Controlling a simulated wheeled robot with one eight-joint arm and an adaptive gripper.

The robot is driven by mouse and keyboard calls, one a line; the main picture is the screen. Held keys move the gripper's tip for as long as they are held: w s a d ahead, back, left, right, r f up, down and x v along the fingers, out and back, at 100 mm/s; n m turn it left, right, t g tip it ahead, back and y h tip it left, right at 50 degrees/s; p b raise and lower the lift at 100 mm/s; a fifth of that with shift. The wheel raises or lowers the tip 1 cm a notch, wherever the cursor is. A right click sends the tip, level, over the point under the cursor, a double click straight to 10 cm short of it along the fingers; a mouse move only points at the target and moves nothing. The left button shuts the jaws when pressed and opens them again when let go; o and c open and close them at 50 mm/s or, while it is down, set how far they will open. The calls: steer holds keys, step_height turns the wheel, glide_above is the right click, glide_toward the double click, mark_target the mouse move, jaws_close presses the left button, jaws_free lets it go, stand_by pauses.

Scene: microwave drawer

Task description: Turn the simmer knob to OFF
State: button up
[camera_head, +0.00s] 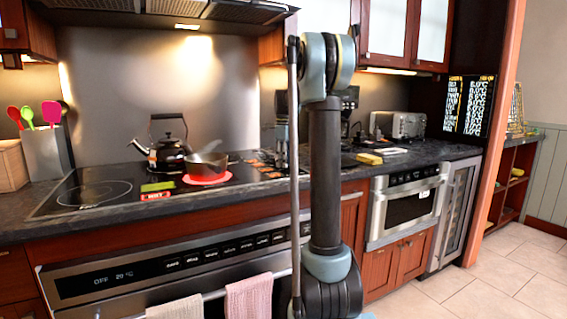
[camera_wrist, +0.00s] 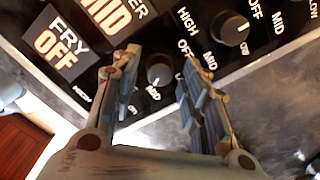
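In the wrist view my gripper (camera_wrist: 160,58) is open over a black control panel. A small round black knob (camera_wrist: 158,71) shows between the two fingers, with gaps on both sides. Its printed marks include MID below it and OFF at its upper right. A second black knob (camera_wrist: 230,28) sits to the right, outside the fingers, ringed by HIGH, OFF and MID. Large labels read FRY OFF (camera_wrist: 55,45) and, partly cut off, "...ER MID" (camera_wrist: 110,12). I cannot tell which knob is simmer, or whether the fingers touch the near knob.
In the head view a pan (camera_head: 207,163) stands over a glowing red burner (camera_head: 207,178), with a kettle (camera_head: 168,152) behind it. A yellow-green block (camera_head: 370,158) lies on the counter right of my arm. My arm hides part of the counter.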

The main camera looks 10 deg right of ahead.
jaws_close()
